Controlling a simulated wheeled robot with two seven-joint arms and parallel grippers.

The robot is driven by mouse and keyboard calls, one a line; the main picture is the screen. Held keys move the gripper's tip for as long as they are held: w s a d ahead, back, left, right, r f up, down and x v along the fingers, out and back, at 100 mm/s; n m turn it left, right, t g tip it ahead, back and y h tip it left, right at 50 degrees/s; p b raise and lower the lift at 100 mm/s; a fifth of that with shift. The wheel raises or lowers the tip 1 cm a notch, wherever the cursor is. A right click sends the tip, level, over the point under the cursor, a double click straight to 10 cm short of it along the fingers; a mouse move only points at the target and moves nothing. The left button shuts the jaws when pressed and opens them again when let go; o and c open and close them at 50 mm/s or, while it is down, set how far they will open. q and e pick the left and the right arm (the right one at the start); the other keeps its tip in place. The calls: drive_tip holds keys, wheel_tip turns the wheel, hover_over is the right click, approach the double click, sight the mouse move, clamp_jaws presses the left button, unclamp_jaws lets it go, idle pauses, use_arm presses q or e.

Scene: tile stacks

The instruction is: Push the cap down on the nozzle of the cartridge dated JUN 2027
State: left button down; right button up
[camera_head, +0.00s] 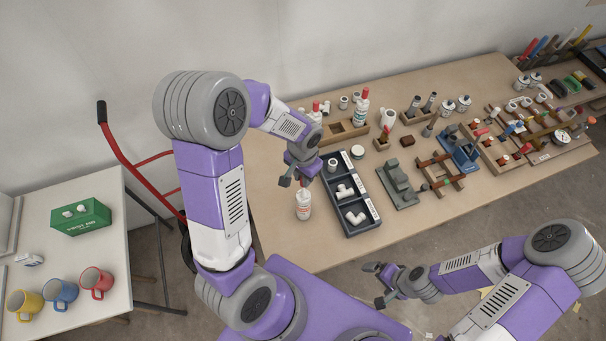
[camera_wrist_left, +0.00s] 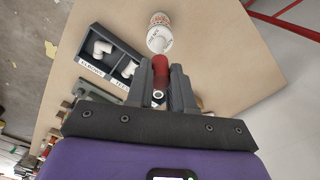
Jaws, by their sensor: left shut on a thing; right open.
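A white cartridge (camera_head: 304,207) with orange-red print stands upright at the table's front left edge; it also shows in the left wrist view (camera_wrist_left: 159,20). My right gripper (camera_head: 376,286) is open and empty, off the table's front edge.
A dark tray (camera_head: 353,221) of white pipe fittings stands just right of the cartridge. Behind is a wooden rack (camera_head: 345,133) near other red-capped cartridges (camera_head: 361,108). A green fixture (camera_head: 398,186) and wooden jigs lie further right. A side table (camera_head: 110,245) holds mugs.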

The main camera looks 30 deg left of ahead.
use_arm(q)
drive_tip(key=shift+f+b, duration=1.8)
drive_tip(key=shift+f, duration=0.6)
drive_tip(key=c, duration=0.9)
unclamp_jaws()
drive_tip(key=shift+r, duration=0.15)
drive_tip(key=shift+r+p, duration=2.65)
drive_tip(key=shift+r, duration=0.75)
